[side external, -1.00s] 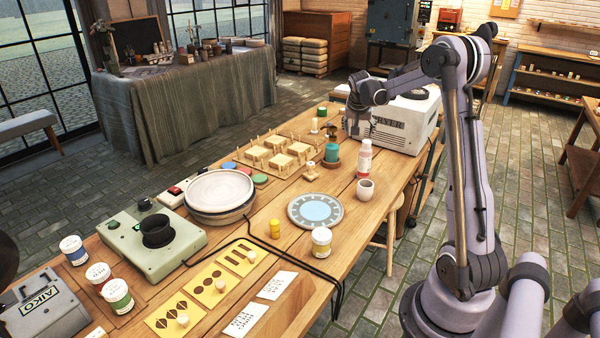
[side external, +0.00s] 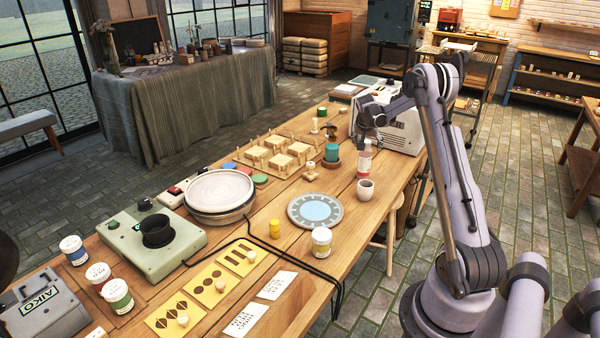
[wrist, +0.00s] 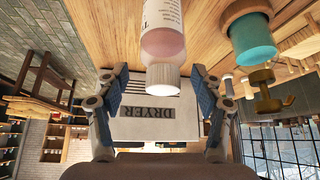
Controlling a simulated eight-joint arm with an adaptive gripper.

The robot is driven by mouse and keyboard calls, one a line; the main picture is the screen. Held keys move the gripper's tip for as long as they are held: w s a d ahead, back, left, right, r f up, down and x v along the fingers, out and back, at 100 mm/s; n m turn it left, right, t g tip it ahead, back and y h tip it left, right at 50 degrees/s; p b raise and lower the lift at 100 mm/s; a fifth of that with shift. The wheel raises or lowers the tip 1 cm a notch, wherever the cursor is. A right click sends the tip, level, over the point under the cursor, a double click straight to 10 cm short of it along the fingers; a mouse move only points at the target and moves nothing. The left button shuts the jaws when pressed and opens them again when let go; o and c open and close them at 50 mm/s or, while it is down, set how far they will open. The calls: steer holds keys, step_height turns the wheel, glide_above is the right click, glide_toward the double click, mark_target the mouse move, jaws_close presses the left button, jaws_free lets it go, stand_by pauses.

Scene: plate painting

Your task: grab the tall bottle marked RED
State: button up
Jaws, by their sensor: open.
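The tall bottle (side external: 364,162) stands upright on the table, with a pinkish-red body, a pale label and a white cap. In the wrist view the bottle (wrist: 162,30) comes in from the top edge, its cap (wrist: 163,77) lying between my fingertips in the picture. The label's lettering is only partly visible and I cannot read a full word. My gripper (side external: 368,138) is at the bottle's top in the side view. In the wrist view my gripper (wrist: 160,70) is open, one finger on each side of the cap, with visible gaps.
The white dryer (side external: 403,132) is close behind.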

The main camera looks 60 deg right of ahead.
steer(key=shift+x, duration=1.7)
steer(key=shift+w+a, duration=0.1)
steer(key=shift+w, duration=0.05)
jaws_close()
